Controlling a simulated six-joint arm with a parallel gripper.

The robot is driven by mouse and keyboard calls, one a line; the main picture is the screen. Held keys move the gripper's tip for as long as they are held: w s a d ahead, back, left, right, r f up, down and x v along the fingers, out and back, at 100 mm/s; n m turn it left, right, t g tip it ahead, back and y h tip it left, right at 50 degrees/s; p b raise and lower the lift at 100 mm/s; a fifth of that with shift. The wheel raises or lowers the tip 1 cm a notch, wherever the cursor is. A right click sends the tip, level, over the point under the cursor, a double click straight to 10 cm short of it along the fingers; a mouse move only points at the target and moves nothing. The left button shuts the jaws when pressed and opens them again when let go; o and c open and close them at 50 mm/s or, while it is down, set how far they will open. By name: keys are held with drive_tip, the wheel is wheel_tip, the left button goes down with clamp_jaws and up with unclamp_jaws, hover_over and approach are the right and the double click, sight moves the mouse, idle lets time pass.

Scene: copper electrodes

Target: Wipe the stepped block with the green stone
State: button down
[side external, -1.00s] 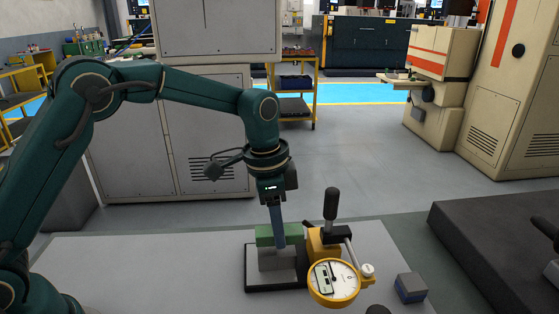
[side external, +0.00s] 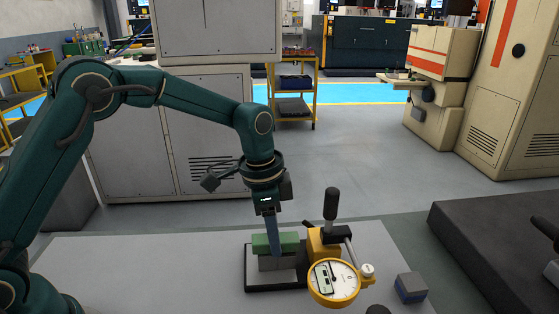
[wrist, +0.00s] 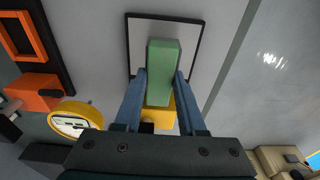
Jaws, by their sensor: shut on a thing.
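The green stone (side external: 275,243) is a long bar held between the blue fingers of my gripper (side external: 273,250). In the wrist view the stone (wrist: 162,65) lies lengthwise between the two fingertips (wrist: 160,77). The grey stepped block (side external: 277,264) is directly under the stone in the side view, which hides its upper part. The stone looks to be on or very close to its top; contact cannot be told. The block stands in a black-rimmed tray (side external: 262,286). In the wrist view the stone and gripper hide the block.
A yellow dial gauge (side external: 335,283) on a stand with a black handle (side external: 331,204) is close at the right of the tray. A small grey-blue block (side external: 410,287) lies farther right. A dark slab (side external: 490,245) is at the far right. The table's left part (side external: 150,265) is clear.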

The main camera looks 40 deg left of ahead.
drive_tip(key=shift+w+d, duration=0.35)
drive_tip(key=shift+d, duration=0.05)
drive_tip(key=shift+s+a+r, duration=0.1)
drive_tip(key=shift+r, duration=4)
